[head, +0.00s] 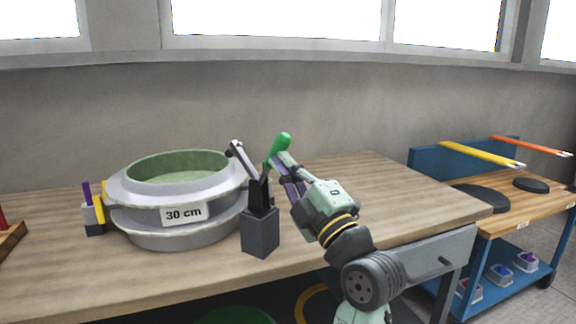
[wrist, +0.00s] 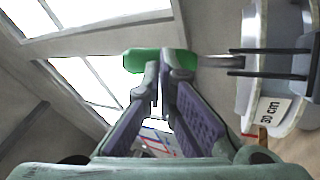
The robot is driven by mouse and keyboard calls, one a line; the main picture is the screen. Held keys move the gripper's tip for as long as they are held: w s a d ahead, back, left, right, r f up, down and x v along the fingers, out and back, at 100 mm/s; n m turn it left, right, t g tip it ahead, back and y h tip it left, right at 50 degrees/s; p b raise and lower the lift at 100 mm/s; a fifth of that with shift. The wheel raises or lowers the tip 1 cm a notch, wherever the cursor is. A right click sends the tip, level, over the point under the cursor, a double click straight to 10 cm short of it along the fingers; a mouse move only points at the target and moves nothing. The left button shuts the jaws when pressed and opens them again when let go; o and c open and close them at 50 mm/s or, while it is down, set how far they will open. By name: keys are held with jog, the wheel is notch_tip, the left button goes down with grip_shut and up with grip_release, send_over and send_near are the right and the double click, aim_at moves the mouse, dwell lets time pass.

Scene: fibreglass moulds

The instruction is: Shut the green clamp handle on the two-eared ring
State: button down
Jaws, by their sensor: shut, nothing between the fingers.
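The two-eared ring (head: 150,222) is a grey-white round mould labelled 30 cm with a green inside, on the wooden bench. It shows in part at the right of the wrist view (wrist: 252,75). At its right side a dark clamp stands on a grey block (head: 261,235). Its green handle (head: 281,146) is raised above the block, tilted up and to the right. In the wrist view the green handle (wrist: 140,61) lies across the fingertips. My gripper (head: 279,160) is shut and empty, its tips right at the handle; whether they touch it I cannot tell.
Another clamp with purple and yellow parts (head: 93,210) stands at the ring's left. The bench (head: 370,187) is clear to the right of my gripper. A blue trolley (head: 480,245) with yellow and orange bars stands at the far right.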

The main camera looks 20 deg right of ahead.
jog(key=shift+r, duration=0.15)
jog(key=r+n+g+p, duration=0.1)
jog(key=w+a+r+n+g+p, duration=0.1)
jog(key=g, duration=0.1)
jog(key=shift+w+p, duration=0.2)
jog(key=shift+p, duration=0.15)
jog(key=shift+w+a+r+g, duration=0.3)
jog(key=shift+w+a+g, duration=0.1)
jog(key=shift+w+a, duration=0.25)
dwell(0.4)
